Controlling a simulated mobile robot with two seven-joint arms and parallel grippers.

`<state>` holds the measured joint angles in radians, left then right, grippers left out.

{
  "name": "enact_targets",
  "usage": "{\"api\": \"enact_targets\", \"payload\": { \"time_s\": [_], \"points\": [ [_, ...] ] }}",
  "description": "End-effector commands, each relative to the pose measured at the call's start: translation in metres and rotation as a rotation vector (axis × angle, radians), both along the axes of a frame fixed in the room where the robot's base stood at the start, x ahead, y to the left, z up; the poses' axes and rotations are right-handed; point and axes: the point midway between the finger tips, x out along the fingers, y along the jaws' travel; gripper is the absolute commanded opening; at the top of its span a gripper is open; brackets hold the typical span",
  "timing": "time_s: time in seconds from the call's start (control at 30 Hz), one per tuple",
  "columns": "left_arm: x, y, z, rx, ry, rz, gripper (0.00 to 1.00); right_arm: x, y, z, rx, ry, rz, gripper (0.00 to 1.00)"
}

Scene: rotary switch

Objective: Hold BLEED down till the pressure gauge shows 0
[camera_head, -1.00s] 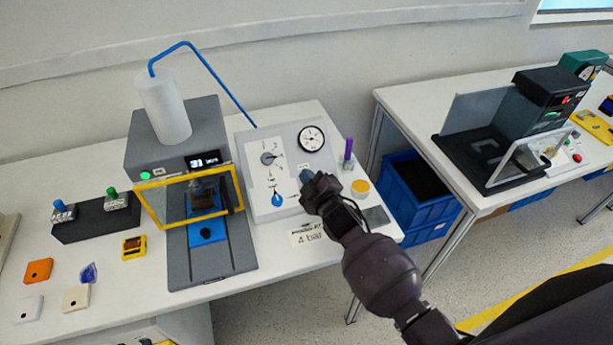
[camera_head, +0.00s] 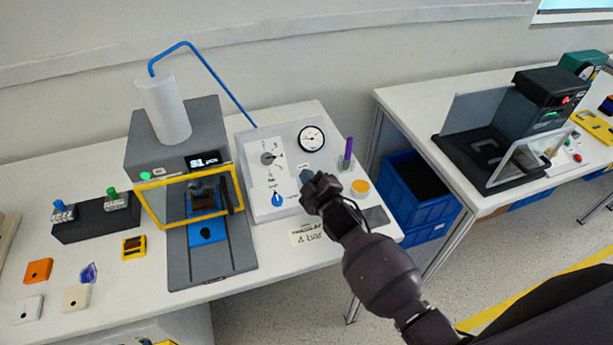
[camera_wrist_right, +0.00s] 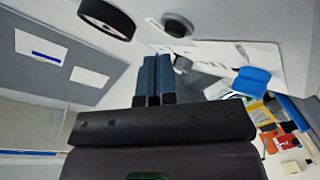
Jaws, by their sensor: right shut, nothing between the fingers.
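The pressure gauge (camera_head: 311,138) is a round white dial with a dark rim on the upper right of the grey panel (camera_head: 237,147); its reading is too small to make out. Its dark rim also shows in the wrist view (camera_wrist_right: 106,18). My right gripper (camera_head: 306,176) is over the panel's right side, below the gauge. In the wrist view, its two blue fingers (camera_wrist_right: 157,62) are shut together with nothing between them. I see no BLEED button or label; the gripper may hide it. I cannot tell whether the fingertips touch the panel. My left gripper is not in view.
The panel also carries a grey selector knob (camera_head: 268,158) and a blue knob (camera_head: 278,199). A press with a yellow-framed guard (camera_head: 148,210) stands to the left. A purple pen-like piece (camera_head: 348,149) and an orange round item (camera_head: 360,186) are to the right.

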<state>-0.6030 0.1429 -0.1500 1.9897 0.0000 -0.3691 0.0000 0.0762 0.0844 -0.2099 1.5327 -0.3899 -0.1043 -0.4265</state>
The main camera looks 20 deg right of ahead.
Motion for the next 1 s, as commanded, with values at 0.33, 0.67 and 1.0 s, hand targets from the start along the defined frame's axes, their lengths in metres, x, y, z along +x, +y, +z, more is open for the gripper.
{"api": "enact_targets", "payload": {
  "time_s": [0.33,0.67,1.0],
  "points": [
    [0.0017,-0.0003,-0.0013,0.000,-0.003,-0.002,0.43,0.0017,0.0001,-0.0026,0.000,0.000,0.000,0.00],
    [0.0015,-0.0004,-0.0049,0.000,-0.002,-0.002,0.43,0.0056,0.0002,-0.0067,0.000,0.000,0.000,0.00],
    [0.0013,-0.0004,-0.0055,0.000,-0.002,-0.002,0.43,0.0061,0.0003,-0.0072,0.000,0.000,0.000,0.00]
  ]
}}
